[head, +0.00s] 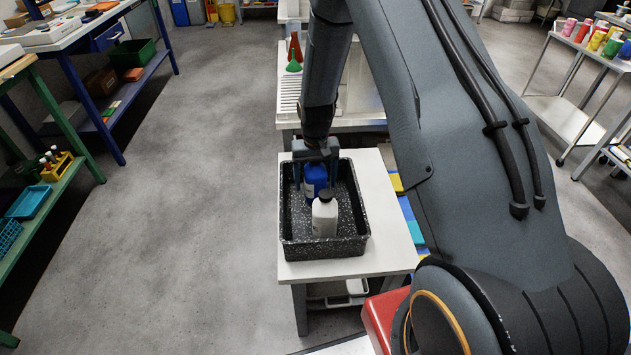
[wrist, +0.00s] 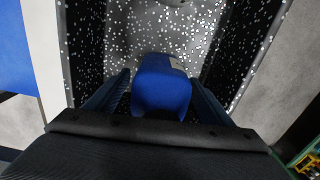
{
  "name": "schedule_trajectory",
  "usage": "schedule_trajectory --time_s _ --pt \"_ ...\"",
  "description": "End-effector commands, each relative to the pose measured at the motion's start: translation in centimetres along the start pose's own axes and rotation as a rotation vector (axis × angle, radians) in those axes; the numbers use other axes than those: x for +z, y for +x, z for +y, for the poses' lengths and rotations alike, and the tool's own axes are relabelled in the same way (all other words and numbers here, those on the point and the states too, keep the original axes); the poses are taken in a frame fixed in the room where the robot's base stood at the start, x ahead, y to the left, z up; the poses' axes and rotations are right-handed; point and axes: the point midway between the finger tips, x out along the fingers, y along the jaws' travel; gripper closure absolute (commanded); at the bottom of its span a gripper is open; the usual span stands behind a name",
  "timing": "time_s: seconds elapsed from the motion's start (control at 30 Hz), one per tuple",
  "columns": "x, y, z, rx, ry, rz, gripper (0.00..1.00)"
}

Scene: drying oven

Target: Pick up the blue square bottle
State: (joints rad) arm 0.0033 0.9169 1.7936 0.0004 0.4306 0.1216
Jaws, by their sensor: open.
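The blue square bottle (head: 315,176) stands in a black speckled bin (head: 326,248) on a white-topped table. My gripper (head: 315,160) is over the bin, pointing down at the bottle and hiding its top. In the wrist view the blue bottle (wrist: 162,88) lies between the two fingers of my gripper (wrist: 160,92). The fingers are open, one on each side, with a narrow dark gap visible beside the bottle. I cannot tell whether either finger touches it.
A white bottle with a dark cap (head: 325,217) stands in the bin, just in front of the blue one. The bin walls (wrist: 262,55) rise close around the gripper. The white tabletop (head: 384,205) is bare to the right of the bin.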

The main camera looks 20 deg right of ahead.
Motion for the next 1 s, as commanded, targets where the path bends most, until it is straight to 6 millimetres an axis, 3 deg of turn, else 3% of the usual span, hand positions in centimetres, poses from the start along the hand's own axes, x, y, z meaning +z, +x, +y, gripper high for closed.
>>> schedule_trajectory --time_s 0.13,0.5,0.77,1.0 --pt "0.0 0.0 0.0 0.000 0.000 0.000 0.27" --pt "0.0 -0.1 0.0 0.000 0.000 0.001 0.86" --pt "-0.1 -0.4 0.0 0.000 0.000 0.002 0.86" --pt "-0.2 -3.5 0.0 0.000 0.000 0.004 0.86"
